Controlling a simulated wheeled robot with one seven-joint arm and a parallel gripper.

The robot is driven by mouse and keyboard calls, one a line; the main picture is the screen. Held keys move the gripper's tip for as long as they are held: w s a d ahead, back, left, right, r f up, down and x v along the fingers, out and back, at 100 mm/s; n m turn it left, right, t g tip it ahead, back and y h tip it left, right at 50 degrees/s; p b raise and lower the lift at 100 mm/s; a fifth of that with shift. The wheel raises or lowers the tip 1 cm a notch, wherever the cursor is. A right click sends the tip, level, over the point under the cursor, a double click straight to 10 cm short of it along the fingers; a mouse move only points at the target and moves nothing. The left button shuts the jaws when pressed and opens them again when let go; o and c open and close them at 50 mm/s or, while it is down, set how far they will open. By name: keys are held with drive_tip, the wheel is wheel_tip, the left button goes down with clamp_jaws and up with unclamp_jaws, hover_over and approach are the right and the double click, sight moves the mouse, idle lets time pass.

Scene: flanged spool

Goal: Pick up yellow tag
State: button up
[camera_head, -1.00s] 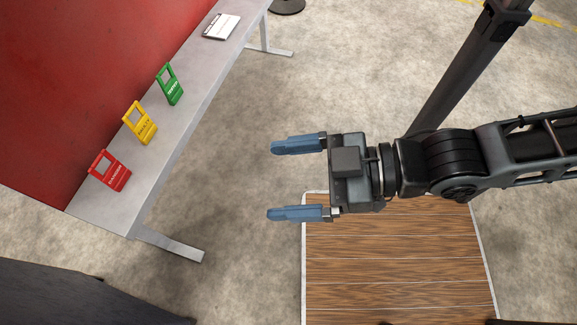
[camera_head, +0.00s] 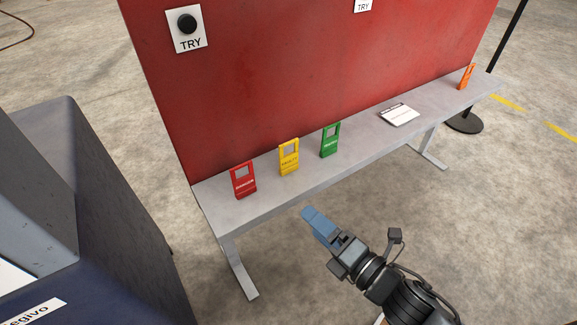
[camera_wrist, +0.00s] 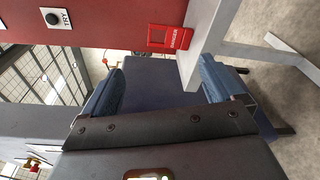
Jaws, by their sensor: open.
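The yellow tag (camera_head: 289,157) stands upright on the grey bench (camera_head: 238,216), between a red tag (camera_head: 244,181) and a green tag (camera_head: 330,141). My gripper (camera_head: 314,222) is in front of the bench's front edge in the head view, apart from the tags. In the wrist view my gripper (camera_wrist: 160,85) has its two blue fingers spread wide with nothing between them. The red tag also shows in the wrist view (camera_wrist: 170,38), above and between the fingers. The yellow tag is not seen in the wrist view.
A red panel (camera_head: 300,70) rises behind the bench. A dark blue cabinet (camera_head: 110,220) stands at the left. Floor in front of the bench is open.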

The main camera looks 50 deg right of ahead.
sight(290, 158)
drive_tip(key=w+d+f+n+b, duration=0.1)
drive_tip(key=w+d+n, duration=0.3)
drive_tip(key=w, duration=0.1)
drive_tip(key=w+d+f+n+h+b, duration=0.1)
drive_tip(key=w+d+f+n, duration=0.1)
drive_tip(key=w+d+n, duration=0.2)
drive_tip(key=w+d+f+n+h+b, duration=0.1)
drive_tip(key=w+d+n, duration=0.3)
drive_tip(key=w, duration=0.2)
drive_tip(key=shift+d+f+n, duration=0.25)
drive_tip(key=shift+f+n, duration=0.05)
drive_tip(key=shift+p+x, duration=0.35)
drive_tip(key=shift+x, duration=3.55)
drive_tip(key=shift+d+r, duration=0.15)
drive_tip(key=shift+d, duration=0.05)
drive_tip(key=c, duration=1.1)
drive_tip(key=s+d+r+p, duration=0.2)
drive_tip(key=s+r, duration=0.1)
drive_tip(key=s+d+r+p, duration=0.2)
drive_tip(key=d+r+p, duration=0.1)
drive_tip(key=r, duration=0.1)
drive_tip(key=s+d+r+p, duration=0.2)
drive_tip(key=s+d+r, duration=0.1)
drive_tip(key=r, duration=0.1)
drive_tip(key=shift+s, duration=0.35)
